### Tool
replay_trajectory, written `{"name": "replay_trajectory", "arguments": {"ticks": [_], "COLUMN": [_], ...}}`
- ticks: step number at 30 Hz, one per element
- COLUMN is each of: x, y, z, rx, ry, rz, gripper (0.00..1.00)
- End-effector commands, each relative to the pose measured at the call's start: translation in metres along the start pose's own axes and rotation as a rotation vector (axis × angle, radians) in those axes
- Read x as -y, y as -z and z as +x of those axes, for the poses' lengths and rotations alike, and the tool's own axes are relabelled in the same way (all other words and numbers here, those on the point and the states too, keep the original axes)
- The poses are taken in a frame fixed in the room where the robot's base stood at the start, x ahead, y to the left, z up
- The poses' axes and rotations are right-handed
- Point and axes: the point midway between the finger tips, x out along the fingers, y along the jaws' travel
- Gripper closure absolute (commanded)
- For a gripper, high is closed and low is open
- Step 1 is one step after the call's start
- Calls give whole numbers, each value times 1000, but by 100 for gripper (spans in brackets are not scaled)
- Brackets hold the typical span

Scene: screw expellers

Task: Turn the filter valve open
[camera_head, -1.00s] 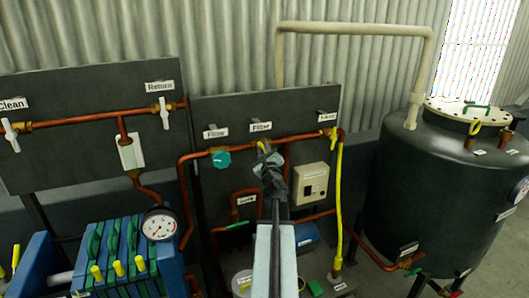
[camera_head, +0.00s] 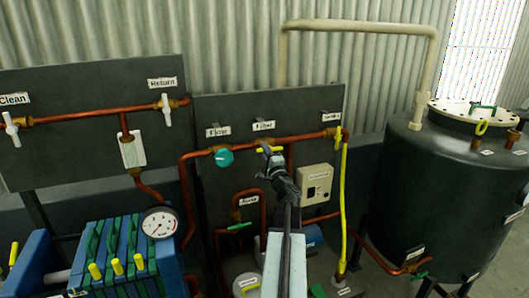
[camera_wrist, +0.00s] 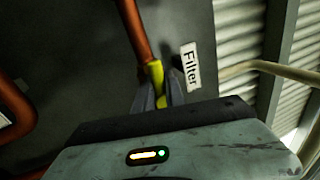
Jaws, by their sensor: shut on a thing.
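The filter valve has a yellow handle (camera_head: 282,149) under the "Filter" label (camera_head: 264,126) on the dark panel in the head view. The handle lies roughly level, close to the line of the copper pipe. My gripper (camera_head: 272,155) reaches up from below and covers the middle of the handle. In the wrist view the yellow handle (camera_wrist: 155,72) sits between the two fingers of my gripper (camera_wrist: 157,92), which are closed on it. The "Filter" label (camera_wrist: 191,67) is just right of it. The valve body is mostly hidden.
A teal flow knob (camera_head: 223,158) is left of the filter valve. A beige box (camera_head: 315,183) hangs close to my arm's right side. A dark tank (camera_head: 440,195) stands at the right.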

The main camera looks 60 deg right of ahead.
Motion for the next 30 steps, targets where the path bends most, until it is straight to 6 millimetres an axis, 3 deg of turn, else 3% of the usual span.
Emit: {"name": "replay_trajectory", "arguments": {"ticks": [21,22,24,30], "x": [-1,-1,-1,-1], "y": [1,1,1,1], "z": [0,0,0,0], "rx": [18,18,17,17], "ry": [1,1,1,1], "rz": [-70,-70,-70,-69], "gripper": [100,79,63,63]}}
